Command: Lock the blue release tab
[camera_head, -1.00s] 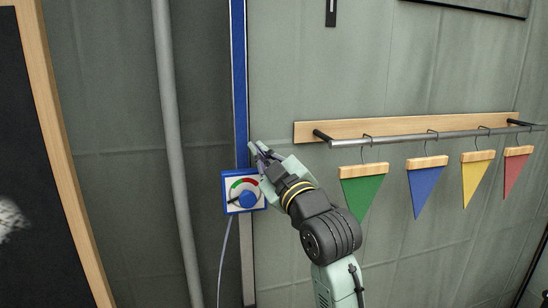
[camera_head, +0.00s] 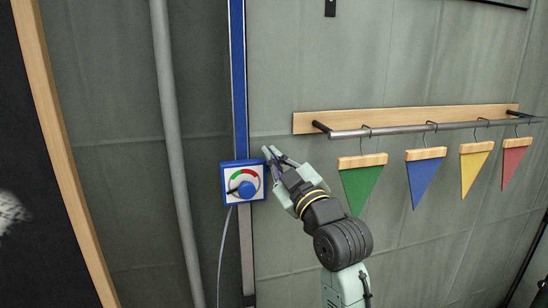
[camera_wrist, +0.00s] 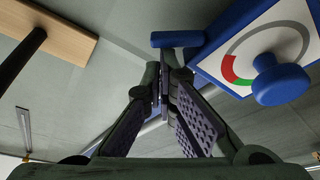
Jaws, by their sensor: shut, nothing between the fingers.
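A blue-framed box (camera_head: 243,182) with a white face hangs on the wall. Its face has a round blue knob (camera_head: 246,189) and a red and green arc. In the wrist view the knob (camera_wrist: 280,79) is at the upper right. A short blue bar (camera_wrist: 177,39), which looks like the release tab, juts from the box's side there. My gripper (camera_head: 269,153) is shut and empty at the box's upper right edge. In the wrist view its fingertips (camera_wrist: 164,62) are just below the blue bar. I cannot tell whether they touch it. The tab is not clear in the head view.
A blue vertical strip (camera_head: 238,80) runs up the wall above the box, and a thin cable hangs below. A grey pipe (camera_head: 171,130) stands to the left. A wooden rail (camera_head: 400,120) with several coloured pennants hangs to the right.

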